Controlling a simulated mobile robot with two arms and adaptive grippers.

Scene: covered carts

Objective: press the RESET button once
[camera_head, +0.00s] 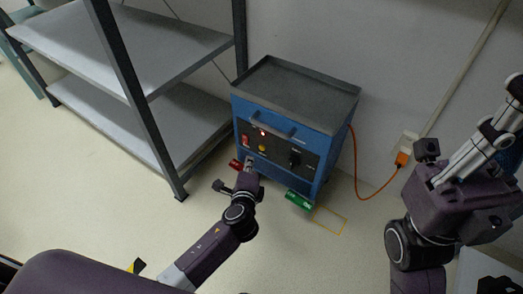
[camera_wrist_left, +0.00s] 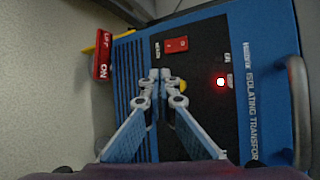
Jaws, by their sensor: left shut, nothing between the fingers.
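The blue isolating transformer cabinet (camera_head: 270,104) has a dark control panel facing my left arm. A yellow round button (camera_head: 262,148) sits on that panel; I cannot read a RESET label on it. In the left wrist view this yellow button (camera_wrist_left: 183,85) shows just right of the fingertips, partly hidden behind them. My left gripper (camera_head: 249,161) is shut and empty, pointing at the panel. Its fingertips (camera_wrist_left: 161,78) overlap the panel in the left wrist view; I cannot tell whether they touch it.
A red rocker switch (camera_wrist_left: 176,45) and a lit red lamp (camera_wrist_left: 221,82) flank the yellow button. A black knob (camera_head: 295,158) is further right. A grey shelf (camera_head: 150,50) stands left; an orange cable (camera_head: 375,196) runs right.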

